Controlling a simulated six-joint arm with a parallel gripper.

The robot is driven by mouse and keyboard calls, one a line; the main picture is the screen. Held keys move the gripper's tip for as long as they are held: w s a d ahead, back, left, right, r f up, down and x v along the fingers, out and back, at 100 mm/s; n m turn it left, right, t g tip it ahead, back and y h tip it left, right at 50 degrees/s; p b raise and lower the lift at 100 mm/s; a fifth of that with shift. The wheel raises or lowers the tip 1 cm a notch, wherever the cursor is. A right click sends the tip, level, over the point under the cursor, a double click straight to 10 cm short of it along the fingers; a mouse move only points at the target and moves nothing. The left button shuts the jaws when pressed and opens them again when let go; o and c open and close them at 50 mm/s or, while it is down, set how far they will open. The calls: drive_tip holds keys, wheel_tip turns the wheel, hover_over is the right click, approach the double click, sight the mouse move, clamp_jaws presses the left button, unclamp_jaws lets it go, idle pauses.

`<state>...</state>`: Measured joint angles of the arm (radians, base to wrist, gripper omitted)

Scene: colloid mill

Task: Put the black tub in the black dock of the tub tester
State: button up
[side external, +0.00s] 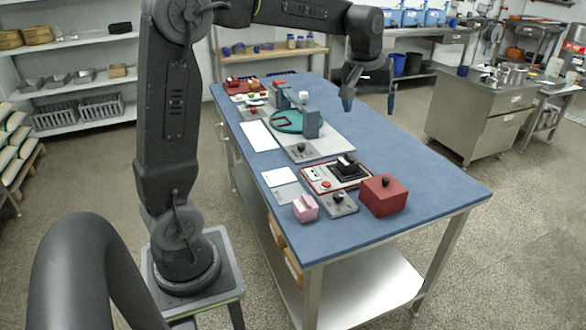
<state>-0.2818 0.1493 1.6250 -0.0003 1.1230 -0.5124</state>
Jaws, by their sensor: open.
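A tester-like panel (318,182), pale with a red border and a red button, lies on the near half of the blue table. A black block-like piece (348,167) with a raised top sits on this panel; I cannot tell whether it is the black tub, the black dock, or one in the other. My gripper (369,104) is open and empty, with its fingers pointing down. It is high above the table toward the far right edge, well apart from the black piece.
A red box with a black knob (384,195), a grey plate with a black knob (340,203) and a pink box (305,208) stand close around the panel. A teal disc (285,122) under a grey gantry is farther back. The blue tabletop (430,183) is clear at right.

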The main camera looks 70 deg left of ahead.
drive_tip(key=s+d+f+m+t, duration=0.1)
drive_tip(key=s+d+m, duration=0.3)
drive_tip(key=s, duration=0.7)
drive_tip(key=s+d+f+m+t, duration=0.2)
drive_tip(key=s+d+m, duration=0.3)
drive_tip(key=s+d, duration=0.3)
drive_tip(key=s, duration=0.4)
drive_tip(key=shift+d+f+h, duration=0.2)
drive_tip(key=shift+f+h, duration=0.1)
drive_tip(key=shift+h, duration=0.1)
